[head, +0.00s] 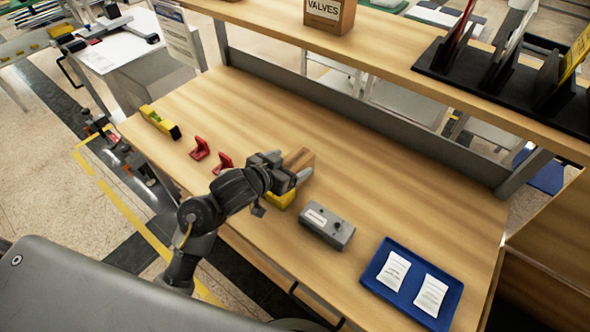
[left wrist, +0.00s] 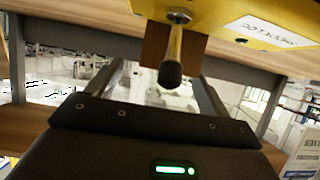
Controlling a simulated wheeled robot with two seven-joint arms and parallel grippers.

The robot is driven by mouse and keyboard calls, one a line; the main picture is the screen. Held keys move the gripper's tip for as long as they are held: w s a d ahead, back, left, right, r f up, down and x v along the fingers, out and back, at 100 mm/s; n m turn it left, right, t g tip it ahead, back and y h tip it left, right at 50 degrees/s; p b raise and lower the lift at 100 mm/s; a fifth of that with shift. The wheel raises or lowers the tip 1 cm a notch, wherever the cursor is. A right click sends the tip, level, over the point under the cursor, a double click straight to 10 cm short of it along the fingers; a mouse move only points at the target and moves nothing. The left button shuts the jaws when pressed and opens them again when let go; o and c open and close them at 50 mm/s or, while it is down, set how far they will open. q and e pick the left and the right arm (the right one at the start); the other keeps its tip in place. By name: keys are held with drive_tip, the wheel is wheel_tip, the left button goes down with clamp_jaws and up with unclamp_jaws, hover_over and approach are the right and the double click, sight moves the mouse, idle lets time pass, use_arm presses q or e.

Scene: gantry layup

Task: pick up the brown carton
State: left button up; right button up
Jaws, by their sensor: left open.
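The brown carton (head: 300,157) stands on the wooden bench, partly hidden by my left gripper (head: 288,167). The gripper's jaws are apart, with the carton between or just beyond the fingertips; I cannot tell whether they touch it. In the left wrist view the carton (left wrist: 154,45) shows as brown patches past the open fingers (left wrist: 160,75). A yellow box (head: 280,199) sits close by, under the gripper. In the wrist view this yellow box (left wrist: 225,18) has a label and a black-knobbed lever in front of the carton. My right gripper is not in view.
A grey control box (head: 327,226) and a blue tray (head: 375,270) with two white packets lie to the right. Two red brackets (head: 200,149) and a yellow level (head: 160,122) lie left. A shelf (head: 390,55) holding a VALVES box (head: 329,14) overhangs the back.

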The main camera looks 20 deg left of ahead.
sight(295, 160)
use_arm(q)
drive_tip(key=x, duration=0.3)
drive_tip(key=shift+w+f+b, duration=0.25)
drive_tip(key=shift+w+b, duration=0.1)
drive_tip(key=shift+b, duration=0.05)
drive_tip(key=shift+r, duration=0.1)
drive_tip(key=c, duration=1.3)
